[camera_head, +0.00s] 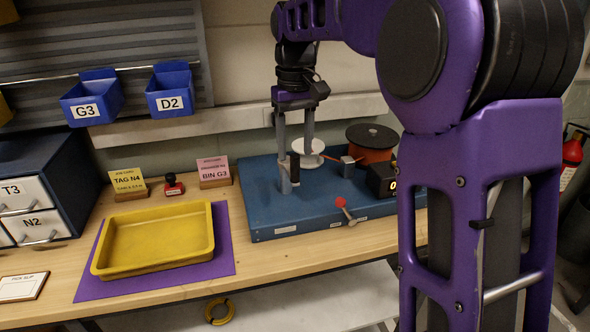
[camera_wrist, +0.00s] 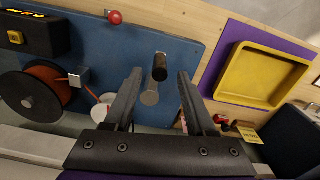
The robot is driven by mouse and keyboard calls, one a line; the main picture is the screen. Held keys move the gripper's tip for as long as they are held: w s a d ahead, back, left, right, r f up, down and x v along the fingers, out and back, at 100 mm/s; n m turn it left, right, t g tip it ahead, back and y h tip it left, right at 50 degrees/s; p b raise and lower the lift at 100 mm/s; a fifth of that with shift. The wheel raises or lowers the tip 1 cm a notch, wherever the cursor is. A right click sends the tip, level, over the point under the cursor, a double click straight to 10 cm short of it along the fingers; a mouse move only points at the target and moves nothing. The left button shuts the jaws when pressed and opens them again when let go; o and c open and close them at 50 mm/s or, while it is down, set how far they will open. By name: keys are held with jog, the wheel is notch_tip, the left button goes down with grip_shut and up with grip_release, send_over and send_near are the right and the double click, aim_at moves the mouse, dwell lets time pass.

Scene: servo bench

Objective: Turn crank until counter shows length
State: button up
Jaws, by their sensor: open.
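The crank has a black upright handle (camera_head: 295,168) on the blue machine base (camera_head: 262,205). In the wrist view the handle (camera_wrist: 160,67) and its silver arm (camera_wrist: 150,97) appear between my fingers. My gripper (camera_head: 296,157) is open and points down at the handle; in the wrist view its fingertips (camera_wrist: 160,75) lie either side of it, with gaps. I cannot tell how far down they reach. The black counter (camera_head: 381,180) is partly hidden by my arm; only a yellow 0 shows. The counter (camera_wrist: 28,35) also shows in the wrist view, unreadable.
An orange wire spool (camera_head: 371,142) and a red-knobbed lever (camera_head: 341,204) are on the base. A yellow tray (camera_head: 155,270) lies on a purple mat (camera_head: 222,250) to the left. Signs read TAG N4 (camera_head: 128,182) and BIN G3 (camera_head: 214,170). Blue bins (camera_head: 170,92) hang behind.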

aim_at(295, 155)
notch_tip(295, 155, down, 5)
jog(key=shift+b, duration=0.3)
grip_shut()
jog(key=shift+r, duration=0.1)
dwell(1.3)
